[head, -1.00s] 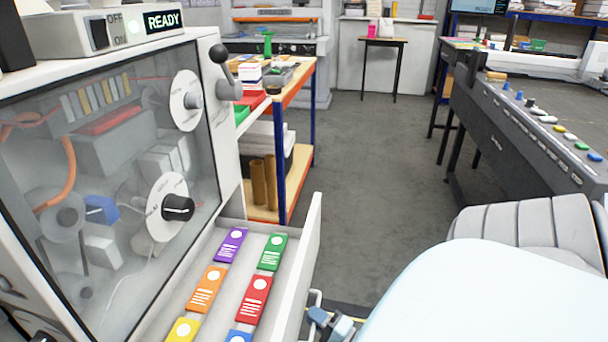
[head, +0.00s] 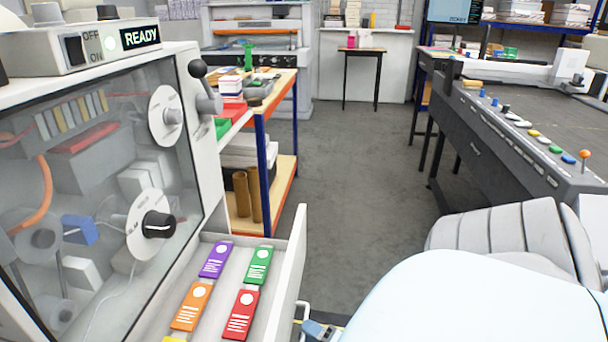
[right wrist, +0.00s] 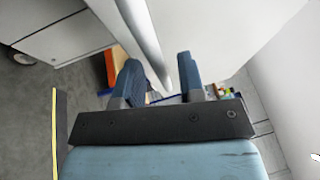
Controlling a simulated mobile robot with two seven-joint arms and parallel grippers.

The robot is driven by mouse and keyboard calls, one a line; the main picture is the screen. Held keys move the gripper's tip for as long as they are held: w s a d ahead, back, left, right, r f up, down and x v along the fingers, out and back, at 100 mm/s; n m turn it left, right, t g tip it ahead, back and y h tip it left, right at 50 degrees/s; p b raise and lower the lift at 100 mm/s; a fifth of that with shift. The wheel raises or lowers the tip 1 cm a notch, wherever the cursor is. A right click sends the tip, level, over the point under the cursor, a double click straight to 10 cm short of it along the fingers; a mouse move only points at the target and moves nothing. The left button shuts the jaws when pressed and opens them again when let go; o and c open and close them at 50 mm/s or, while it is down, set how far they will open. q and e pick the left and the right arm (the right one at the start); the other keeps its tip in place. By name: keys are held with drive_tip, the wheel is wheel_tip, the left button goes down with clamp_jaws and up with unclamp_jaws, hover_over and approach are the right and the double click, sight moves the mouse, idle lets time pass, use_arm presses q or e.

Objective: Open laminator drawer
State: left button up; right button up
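The laminator (head: 95,180) stands at the left in the head view, with a clear front panel and a READY display. Its drawer (head: 297,255) stands out from below the panel, open. Purple (head: 215,260), green (head: 258,265), orange (head: 191,307) and red (head: 241,314) cards lie in it. My right gripper (head: 317,328) is at the drawer's outer side, by the handle, partly cut off below. In the right wrist view my right gripper's blue fingers (right wrist: 160,75) are apart, with the pale handle bar (right wrist: 146,42) running between them and gaps showing. My left gripper is not in view.
A shelf unit (head: 263,165) with wooden shelves stands behind the laminator. A long dark machine (head: 510,135) is at the right.

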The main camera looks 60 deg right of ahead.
drive_tip(key=s+f, duration=0.2)
drive_tip(key=s, duration=1)
drive_tip(key=shift+s+p, duration=0.15)
drive_tip(key=shift+p, duration=0.2)
drive_tip(key=shift+a, duration=0.1)
